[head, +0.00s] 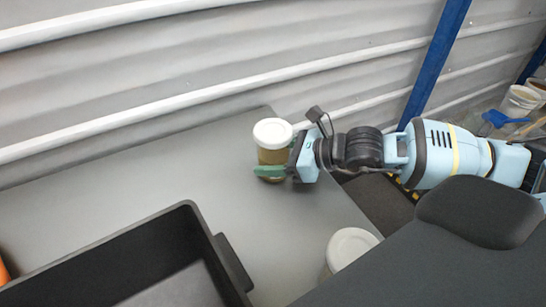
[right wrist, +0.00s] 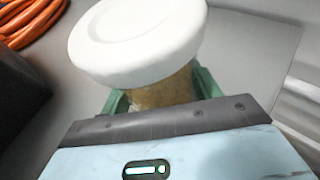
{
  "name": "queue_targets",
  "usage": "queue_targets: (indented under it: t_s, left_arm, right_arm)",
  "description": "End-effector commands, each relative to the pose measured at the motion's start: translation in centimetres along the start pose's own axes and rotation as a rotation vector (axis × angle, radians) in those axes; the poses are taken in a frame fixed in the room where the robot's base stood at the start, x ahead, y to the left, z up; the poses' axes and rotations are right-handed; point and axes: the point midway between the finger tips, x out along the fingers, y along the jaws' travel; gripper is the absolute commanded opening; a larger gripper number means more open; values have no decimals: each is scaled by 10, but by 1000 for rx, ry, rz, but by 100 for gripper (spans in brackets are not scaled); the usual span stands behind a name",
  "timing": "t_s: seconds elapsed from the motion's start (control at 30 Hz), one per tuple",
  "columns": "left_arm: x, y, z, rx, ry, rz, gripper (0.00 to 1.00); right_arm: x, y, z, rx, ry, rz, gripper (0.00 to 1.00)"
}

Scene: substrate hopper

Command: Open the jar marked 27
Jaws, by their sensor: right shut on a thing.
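A jar with a tan body (head: 272,156) and a white lid (head: 272,132) stands upright near the back edge of the grey table. The lid sits on the jar. My right gripper (head: 268,172) comes in from the right and is shut on the jar's body, below the lid. In the right wrist view the white lid (right wrist: 140,40) hides much of the tan body (right wrist: 160,90), with a green finger on each side. A second white-lidded jar (head: 350,247) stands nearer the front, partly hidden by a dark part in front. No number is readable on either jar. My left gripper is out of view.
A black tray (head: 205,228) sits at the front left of the table (head: 130,185). An orange coil (right wrist: 30,22) lies at the wrist view's upper left. A ribbed wall (head: 200,70) stands close behind the table. The table left of the held jar is clear.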

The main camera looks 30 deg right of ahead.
Motion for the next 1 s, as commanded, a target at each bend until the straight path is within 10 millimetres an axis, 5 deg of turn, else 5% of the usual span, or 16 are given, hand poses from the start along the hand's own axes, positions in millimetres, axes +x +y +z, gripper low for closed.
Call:
queue_targets:
  t_s: [0.6, 1.0]
  left_arm:
    - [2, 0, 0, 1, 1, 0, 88]
    - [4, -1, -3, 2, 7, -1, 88]
  right_arm:
    - [-34, 0, 84, -3, -6, -1, 23]
    - [-39, 0, 94, -2, -4, 0, 23]
